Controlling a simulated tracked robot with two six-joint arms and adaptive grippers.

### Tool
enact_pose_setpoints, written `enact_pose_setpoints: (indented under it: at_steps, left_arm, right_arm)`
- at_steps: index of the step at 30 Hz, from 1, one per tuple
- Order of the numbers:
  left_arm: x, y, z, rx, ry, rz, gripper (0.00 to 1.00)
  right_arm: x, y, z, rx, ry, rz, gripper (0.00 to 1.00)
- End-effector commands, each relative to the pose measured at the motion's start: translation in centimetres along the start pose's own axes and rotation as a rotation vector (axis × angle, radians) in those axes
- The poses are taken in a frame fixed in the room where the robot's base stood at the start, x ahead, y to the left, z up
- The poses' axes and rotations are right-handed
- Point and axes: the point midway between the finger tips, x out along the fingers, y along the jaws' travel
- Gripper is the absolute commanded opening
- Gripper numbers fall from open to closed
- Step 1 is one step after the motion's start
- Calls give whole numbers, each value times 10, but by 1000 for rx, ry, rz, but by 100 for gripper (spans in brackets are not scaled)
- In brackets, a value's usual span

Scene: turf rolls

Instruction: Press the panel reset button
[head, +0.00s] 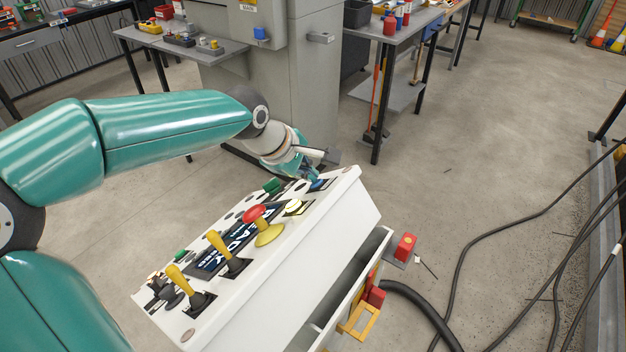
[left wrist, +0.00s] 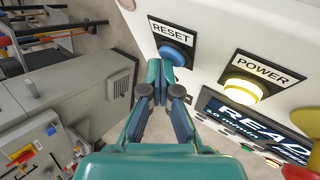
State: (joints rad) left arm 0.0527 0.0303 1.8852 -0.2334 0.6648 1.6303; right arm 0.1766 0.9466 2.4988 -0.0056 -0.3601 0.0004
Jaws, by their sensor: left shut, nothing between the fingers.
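The blue reset button (left wrist: 176,53) sits under a RESET label (left wrist: 171,31) on the white control panel (left wrist: 205,20) in the left wrist view. In the head view the blue reset button (head: 319,185) is near the panel's far right end. My left gripper (left wrist: 160,66) is shut and empty, with its fingertips at the button's lower left edge in the picture, overlapping it. I cannot tell whether they touch it. In the head view my left gripper (head: 311,174) is just behind the button. My right gripper is in neither view.
A lit POWER button (left wrist: 243,90) with a yellow ring is beside the reset button. A red mushroom knob (head: 254,212) and yellow-handled levers (head: 219,243) stand on the panel. A grey machine cabinet (head: 283,100) is behind. Black cables (head: 462,260) lie on the floor at right.

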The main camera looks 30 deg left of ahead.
Motion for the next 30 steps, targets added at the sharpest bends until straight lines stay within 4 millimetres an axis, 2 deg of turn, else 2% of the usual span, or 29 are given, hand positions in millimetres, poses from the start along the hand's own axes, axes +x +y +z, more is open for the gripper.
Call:
enact_pose_setpoints:
  at_steps: [30]
  left_arm:
    - [-17, 12, -11, -1, 0, -1, 0]
  right_arm:
    - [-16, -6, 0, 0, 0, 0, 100]
